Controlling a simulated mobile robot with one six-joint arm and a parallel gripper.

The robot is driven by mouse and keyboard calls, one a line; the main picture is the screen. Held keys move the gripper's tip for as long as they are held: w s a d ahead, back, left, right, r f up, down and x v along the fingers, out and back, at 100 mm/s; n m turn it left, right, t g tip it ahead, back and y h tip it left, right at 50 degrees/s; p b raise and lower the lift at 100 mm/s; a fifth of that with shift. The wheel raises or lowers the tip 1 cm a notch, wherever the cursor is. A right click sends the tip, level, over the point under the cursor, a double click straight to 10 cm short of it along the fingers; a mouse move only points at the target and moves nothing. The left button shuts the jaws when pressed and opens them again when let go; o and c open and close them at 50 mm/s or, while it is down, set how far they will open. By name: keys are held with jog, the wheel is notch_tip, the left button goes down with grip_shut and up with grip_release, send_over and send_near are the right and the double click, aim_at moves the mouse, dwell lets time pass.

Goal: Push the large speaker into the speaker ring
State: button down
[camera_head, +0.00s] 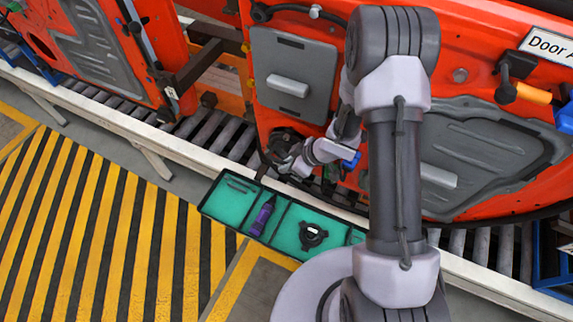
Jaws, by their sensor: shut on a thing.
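The large speaker (281,137), a dark round part, is at the lower left of the orange door. My gripper (283,165) is at its lower edge, at the end of my arm reaching in from the right, and appears shut on it. The speaker ring cannot be told apart from the dark round shape there. I cannot tell whether the speaker is seated or apart from the door.
A green-lined tray (235,214) below the door holds a purple bottle (262,214) and a black round part (312,235). A grey panel (291,88) is on the door above. A roller conveyor (212,132) runs behind; striped floor (110,220) lies left.

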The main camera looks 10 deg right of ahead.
jog(key=shift+w+d+p, duration=0.25)
jog(key=shift+w+p, duration=0.15)
dwell(0.5)
jog(key=c, duration=1.3)
grip_release()
